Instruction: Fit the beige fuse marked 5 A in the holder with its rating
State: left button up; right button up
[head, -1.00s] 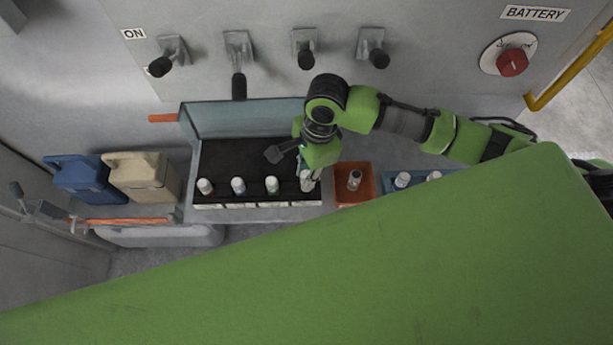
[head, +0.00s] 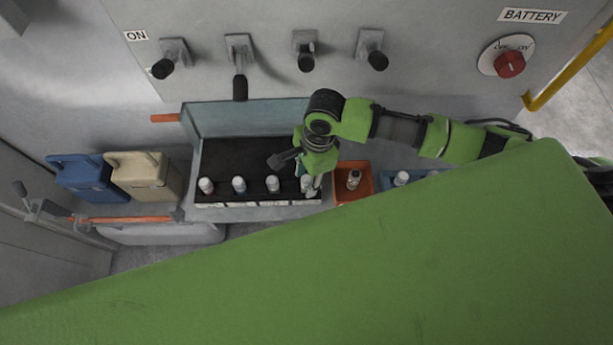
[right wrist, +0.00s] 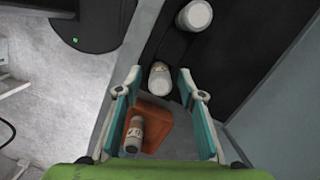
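Several pale cylindrical fuses stand in a row along the dark panel (head: 228,158), including a fuse (head: 206,185) at the left end. My right gripper (head: 310,186) is at the right end of this row, around the last fuse. In the right wrist view its fingers (right wrist: 158,78) are apart, with a white-topped fuse (right wrist: 160,84) between the tips and gaps on both sides. Another fuse (head: 353,179) is in the orange bin and also shows in the right wrist view (right wrist: 135,132), with a beige band. No rating is readable. My left gripper is not in view.
The orange bin (head: 341,197) adjoins the panel's right end. A blue tray (head: 388,172) with a fuse (head: 401,178) is further right, partly hidden by my green body. Blue (head: 84,178) and beige (head: 143,176) canisters stand left. Levers (head: 240,86) project from the wall above.

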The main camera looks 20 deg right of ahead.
jog(key=shift+r, duration=0.1)
jog(key=r+p, duration=0.4)
jog(key=p, duration=0.1)
jog(key=d+r+p, duration=0.1)
jog(key=r+p, duration=0.2)
jog(key=shift+w+d+r+b, duration=0.1)
jog(key=shift+d+r+b, duration=0.15)
jog(key=shift+r, duration=1)
jog(key=shift+w+d+r+b, duration=0.1)
jog(key=shift+r+b, duration=0.1)
jog(key=shift+r, duration=1)
jog(key=shift+s, duration=0.1)
